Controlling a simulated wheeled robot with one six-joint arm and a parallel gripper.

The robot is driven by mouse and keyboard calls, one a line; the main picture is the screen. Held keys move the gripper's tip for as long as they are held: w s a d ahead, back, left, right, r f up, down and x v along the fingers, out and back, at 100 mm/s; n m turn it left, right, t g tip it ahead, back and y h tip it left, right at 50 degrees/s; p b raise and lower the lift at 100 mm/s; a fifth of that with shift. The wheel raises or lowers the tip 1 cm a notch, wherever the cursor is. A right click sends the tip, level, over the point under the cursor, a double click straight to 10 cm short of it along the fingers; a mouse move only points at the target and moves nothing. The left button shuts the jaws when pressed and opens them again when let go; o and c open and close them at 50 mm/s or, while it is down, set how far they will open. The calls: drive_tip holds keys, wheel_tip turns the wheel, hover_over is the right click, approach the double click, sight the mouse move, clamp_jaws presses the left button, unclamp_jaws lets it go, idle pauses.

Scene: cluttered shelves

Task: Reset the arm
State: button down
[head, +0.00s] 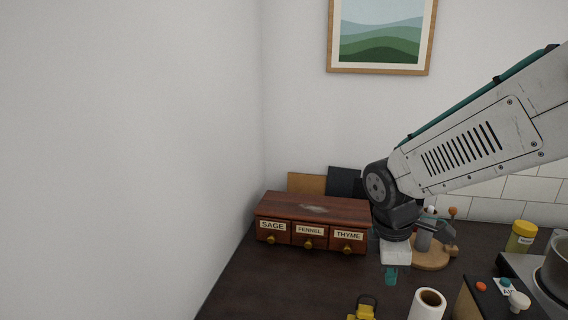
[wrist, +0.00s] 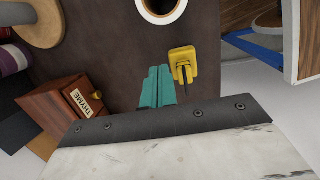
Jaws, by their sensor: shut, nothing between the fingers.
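My gripper (head: 391,275) hangs down from my arm over the dark counter in the head view. Its teal fingers are together and hold nothing. In the wrist view the closed gripper (wrist: 158,76) shows at the middle, above the bare counter. A wooden drawer box (head: 312,209) with drawers labelled sage, fennel and thyme stands to the left of the gripper, against the back wall. Its thyme end (wrist: 68,107) shows at lower left in the wrist view.
A white cup (head: 428,303) of dark liquid and a yellow object (head: 362,312) stand near the gripper at the front. A round wooden stand (head: 430,258), a yellow-lidded jar (head: 521,237) and a pot (head: 556,265) are to the right. The counter (head: 270,285) is clear at front left.

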drive_tip(key=s+d+r+m+y, duration=0.1)
drive_tip(key=s+d+r+m, duration=0.1)
drive_tip(key=s+r+m, duration=0.2)
drive_tip(key=s+d+r+m, duration=0.3)
drive_tip(key=s+r+m, duration=0.1)
drive_tip(key=s+m, duration=0.7)
drive_tip(key=s, duration=0.3)
drive_tip(key=shift+s+d+r+t+y, duration=0.15)
drive_tip(key=shift+s+t+y, duration=0.1)
drive_tip(key=shift+t+y, duration=0.15)
